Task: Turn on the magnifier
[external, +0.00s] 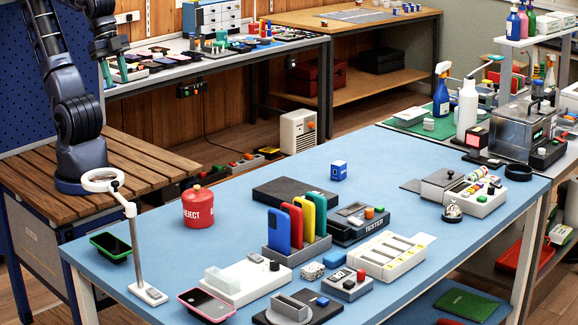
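The magnifier is a white ring head (102,180) on a thin grey post, which rises from a small pale base (148,293) at the front left of the blue table. A small detail shows on the base, too small to read as a switch. I cannot tell whether its light is on. My gripper (114,70) hangs at the end of my dark blue arm at the upper left, high above and well apart from the magnifier. Its fingers are small and seen against the far bench, so I cannot tell whether it is open or shut.
A red REJECT canister (198,207) stands behind. Coloured phones stand in a rack (290,252) to the right. The table's left rear is clear.

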